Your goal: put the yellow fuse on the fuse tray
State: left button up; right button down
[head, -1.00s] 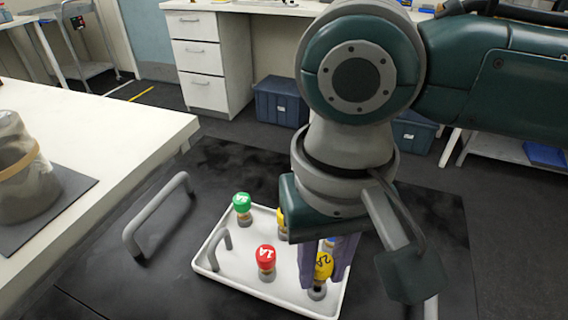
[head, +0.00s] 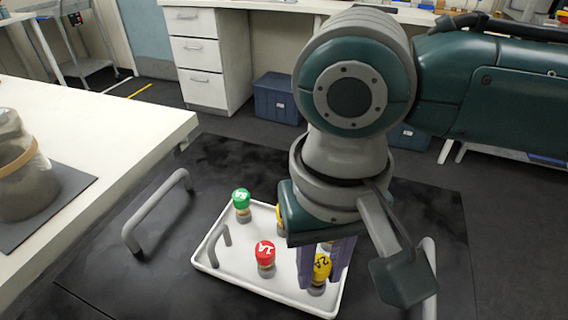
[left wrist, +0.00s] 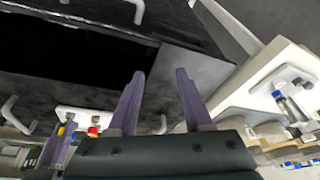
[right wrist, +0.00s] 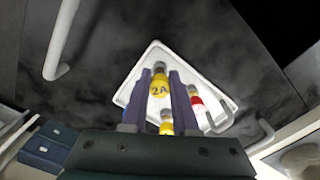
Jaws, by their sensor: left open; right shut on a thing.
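The yellow fuse marked 2A (head: 321,268) stands upright at the near right part of the white fuse tray (head: 213,277). My right gripper (head: 325,272) points down over the tray, its purple fingers on either side of this fuse. In the right wrist view, the 2A fuse (right wrist: 160,84) sits between the fingertips, and the gripper is shut on it. I cannot tell whether its base touches the tray. A second yellow fuse (head: 280,217) is partly hidden behind my right gripper. My left gripper (left wrist: 158,72) is open and empty in the left wrist view.
A red fuse (head: 265,254) and a green fuse (head: 241,200) stand on the tray. The tray lies on a dark surface with grey handles, one at the left (head: 158,212). A white table (head: 95,135) holds a grey vessel (head: 20,170) at the left.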

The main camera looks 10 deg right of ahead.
aim_at(321, 265)
jog(key=shift+f, duration=0.5)
dwell(0.8)
jog(key=c, duration=0.6)
grip_release()
notch_tip(321, 265, up, 9)
jog(key=shift+f+p, duration=0.1)
jog(key=shift+p, duration=0.95)
jog(key=shift+r, duration=0.6)
